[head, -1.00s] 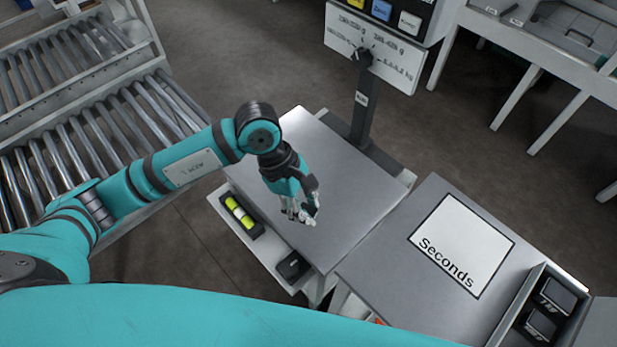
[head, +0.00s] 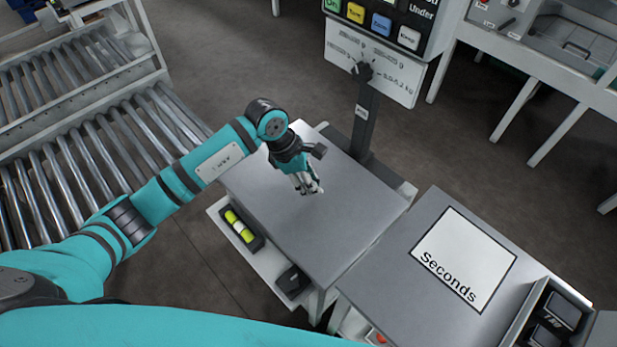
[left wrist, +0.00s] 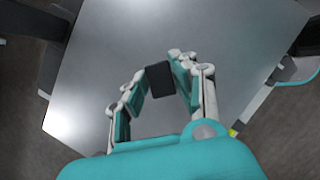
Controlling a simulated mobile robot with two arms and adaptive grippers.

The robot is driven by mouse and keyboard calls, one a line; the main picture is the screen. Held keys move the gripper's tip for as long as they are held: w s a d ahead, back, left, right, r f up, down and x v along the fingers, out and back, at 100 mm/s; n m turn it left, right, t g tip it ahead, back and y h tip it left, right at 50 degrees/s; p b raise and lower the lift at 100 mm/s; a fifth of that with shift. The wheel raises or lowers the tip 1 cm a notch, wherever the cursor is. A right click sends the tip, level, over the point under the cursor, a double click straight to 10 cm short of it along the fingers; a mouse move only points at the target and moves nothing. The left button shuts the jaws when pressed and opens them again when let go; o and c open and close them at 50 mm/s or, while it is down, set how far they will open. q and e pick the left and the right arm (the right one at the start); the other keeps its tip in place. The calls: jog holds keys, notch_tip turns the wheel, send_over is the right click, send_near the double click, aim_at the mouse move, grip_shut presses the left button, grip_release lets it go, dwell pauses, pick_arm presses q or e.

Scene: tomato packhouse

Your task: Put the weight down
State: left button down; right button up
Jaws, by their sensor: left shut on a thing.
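The weight, a small dark block (left wrist: 160,78), sits between the fingertips of my left gripper (left wrist: 157,82) in the left wrist view. My left gripper (head: 308,189) is shut on it, over the grey metal platform (head: 345,215). In the head view the fingers hide the weight. The platform's bare surface fills most of the left wrist view behind it. I cannot tell whether the weight touches the platform. My right gripper is not in view.
A lower shelf holds a tray of yellow-green rolls (head: 232,217) and a black block (head: 293,281). On the right are a "Seconds" sheet (head: 465,250) and dark blocks (head: 560,310). Roller conveyors (head: 60,190) lie left.

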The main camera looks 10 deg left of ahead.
pick_arm(q)
jog(key=shift+w+a, duration=0.2)
jog(key=shift+w, duration=0.3)
jog(key=shift+w+a, duration=0.15)
jog(key=shift+w, duration=0.3)
jog(key=f, duration=0.3)
jog(key=shift+w+a+f+p, duration=0.2)
jog(key=shift+w+p, duration=0.1)
jog(key=shift+w, duration=0.1)
jog(key=shift+f, duration=0.15)
jog(key=shift+f, duration=0.1)
jog(key=c, duration=1)
grip_release()
jog(key=shift+c, duration=0.2)
jog(key=shift+r, duration=0.2)
jog(key=b+v, duration=0.1)
jog(key=v, duration=1)
jog(key=shift+r, duration=0.4)
